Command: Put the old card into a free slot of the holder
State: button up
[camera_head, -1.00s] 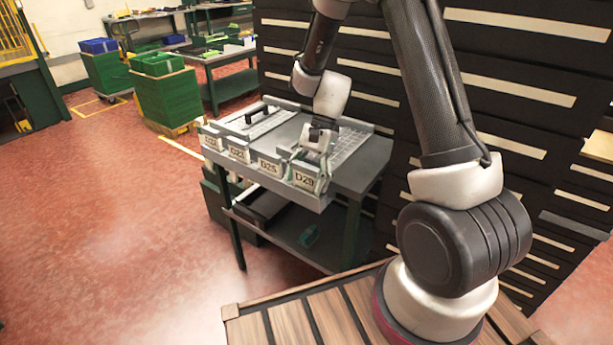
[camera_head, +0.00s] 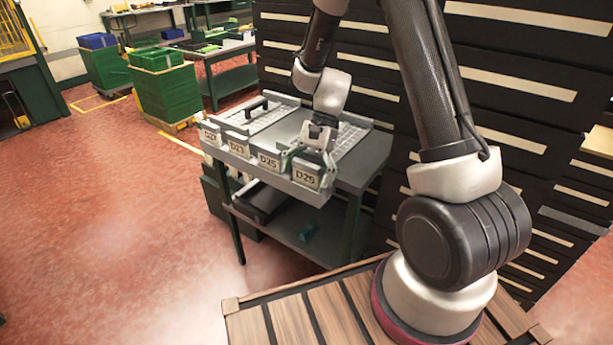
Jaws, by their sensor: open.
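A row of several pale label cards stands along the front edge of a grey bench (camera_head: 368,160). The rightmost card (camera_head: 306,174) reads like D29 or D26. To its left are a D25 card (camera_head: 269,161), a D23 card (camera_head: 239,149) and a leftmost card (camera_head: 210,137) with a less clear number. They sit in a grey front rail that looks like the holder (camera_head: 258,178). Which one is the old card I cannot tell. My gripper (camera_head: 314,158) is open, pointing down just behind and above the rightmost card. Its fingertips are small, and contact with that card cannot be told.
A black handle (camera_head: 248,105) and light grids lie on the bench top. A dark slatted wall (camera_head: 375,60) stands close behind my arm. Red floor (camera_head: 110,240) is open at left.

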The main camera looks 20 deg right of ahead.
jog(key=v, duration=1.2)
jog(key=shift+d, duration=0.1)
notch_tip(320, 180, up, 7)
dwell(0.5)
